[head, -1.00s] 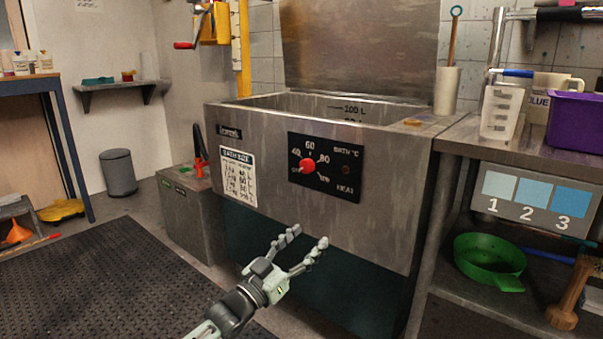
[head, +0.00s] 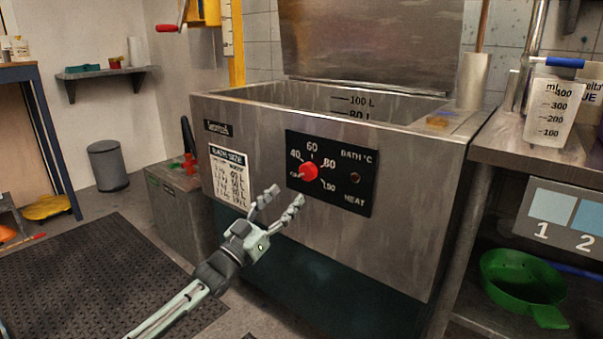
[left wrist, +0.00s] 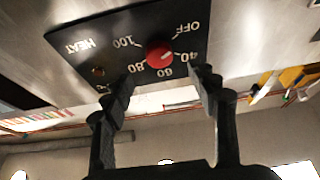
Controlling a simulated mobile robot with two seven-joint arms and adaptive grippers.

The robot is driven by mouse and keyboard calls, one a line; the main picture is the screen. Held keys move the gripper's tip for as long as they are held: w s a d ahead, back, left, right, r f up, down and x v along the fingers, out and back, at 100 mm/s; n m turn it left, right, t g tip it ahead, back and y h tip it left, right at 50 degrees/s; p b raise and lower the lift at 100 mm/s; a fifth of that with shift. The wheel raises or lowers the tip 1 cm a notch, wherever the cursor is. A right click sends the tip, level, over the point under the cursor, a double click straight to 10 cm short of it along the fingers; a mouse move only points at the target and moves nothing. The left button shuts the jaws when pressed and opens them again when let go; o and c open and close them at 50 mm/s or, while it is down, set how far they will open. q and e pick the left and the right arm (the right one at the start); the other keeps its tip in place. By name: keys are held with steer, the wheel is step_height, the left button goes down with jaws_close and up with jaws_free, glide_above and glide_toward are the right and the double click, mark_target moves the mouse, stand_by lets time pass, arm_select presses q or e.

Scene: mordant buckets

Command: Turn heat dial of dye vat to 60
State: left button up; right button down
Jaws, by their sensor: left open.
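The dye vat (head: 400,215) is a large steel tub with a black heat panel (head: 345,190) on its front. The red heat dial (head: 308,171) sits on the panel, with 40, 60, 80 and 100 marked around it and its lower left mark partly covered. In the left wrist view the dial (left wrist: 159,54) shows between the fingers, with OFF, 40, 60, 80 and 100 around it, upside down. My left gripper (head: 280,203) is open and empty, just below and left of the dial, apart from it; it also shows in the left wrist view (left wrist: 160,85). My right gripper is out of view.
A bath size chart (head: 229,176) is on the vat front. A grey box (head: 178,205) stands left of the vat. At right, a bench (head: 510,150) holds a measuring jug (head: 553,110), with a green strainer (head: 522,285) below. Floor space with a black mat (head: 90,270) lies left.

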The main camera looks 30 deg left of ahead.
mark_target(305, 174)
arm_select(q)
steer(key=x, duration=0.7)
steer(key=shift+w+d+r, duration=0.1)
steer(key=shift+w+r, duration=0.1)
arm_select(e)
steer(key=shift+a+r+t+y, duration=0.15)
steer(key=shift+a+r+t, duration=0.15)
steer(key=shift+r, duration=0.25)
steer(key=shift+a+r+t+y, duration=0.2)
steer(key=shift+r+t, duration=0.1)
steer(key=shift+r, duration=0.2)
arm_select(q)
steer(key=shift+c, duration=0.2)
steer(key=c, duration=1.1)
